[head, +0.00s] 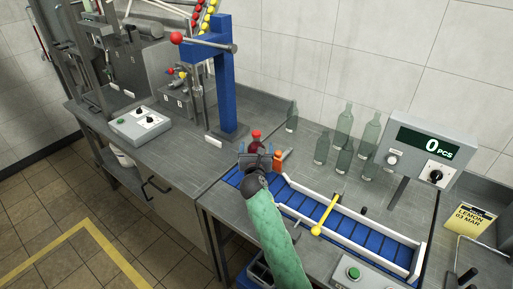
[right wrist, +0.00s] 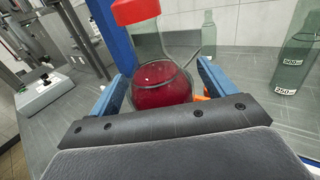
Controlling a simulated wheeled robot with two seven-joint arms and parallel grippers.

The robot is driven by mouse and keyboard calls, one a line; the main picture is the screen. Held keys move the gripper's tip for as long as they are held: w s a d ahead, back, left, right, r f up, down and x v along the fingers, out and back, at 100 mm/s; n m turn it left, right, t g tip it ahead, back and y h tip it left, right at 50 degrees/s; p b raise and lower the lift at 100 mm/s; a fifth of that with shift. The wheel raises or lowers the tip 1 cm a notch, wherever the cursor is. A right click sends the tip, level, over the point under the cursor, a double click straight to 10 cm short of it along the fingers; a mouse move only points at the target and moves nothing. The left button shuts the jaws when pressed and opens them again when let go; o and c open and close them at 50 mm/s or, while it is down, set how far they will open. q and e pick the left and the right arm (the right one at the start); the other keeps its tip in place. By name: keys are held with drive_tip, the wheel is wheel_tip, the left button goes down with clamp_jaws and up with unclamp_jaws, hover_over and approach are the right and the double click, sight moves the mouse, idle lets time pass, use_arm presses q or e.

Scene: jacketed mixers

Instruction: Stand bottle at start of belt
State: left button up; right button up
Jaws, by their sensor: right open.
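A clear bottle with dark red liquid (right wrist: 162,84) and a red cap (head: 256,134) is at the left end of the blue belt (head: 345,226). It looks about upright; its base is hidden by my gripper, so I cannot tell if it rests on the belt. My right gripper (head: 258,160) is at the bottle from the near side. In the right wrist view its blue fingers (right wrist: 162,88) stand on either side of the bottle, spread open, with a small gap visible. My left gripper is not in view.
An orange block (head: 279,158) sits close behind the bottle. A yellow lever (head: 325,217) crosses the belt further right. Several empty green bottles (head: 344,125) stand behind the belt, beside a counter display reading 0 (head: 430,146). A blue press stand (head: 228,85) rises at back left.

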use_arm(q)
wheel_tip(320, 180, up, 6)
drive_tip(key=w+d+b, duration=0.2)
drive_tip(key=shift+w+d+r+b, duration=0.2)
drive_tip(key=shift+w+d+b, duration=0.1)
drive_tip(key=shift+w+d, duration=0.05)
use_arm(e)
drive_tip(key=s, duration=1.1)
drive_tip(key=shift+a, duration=0.2)
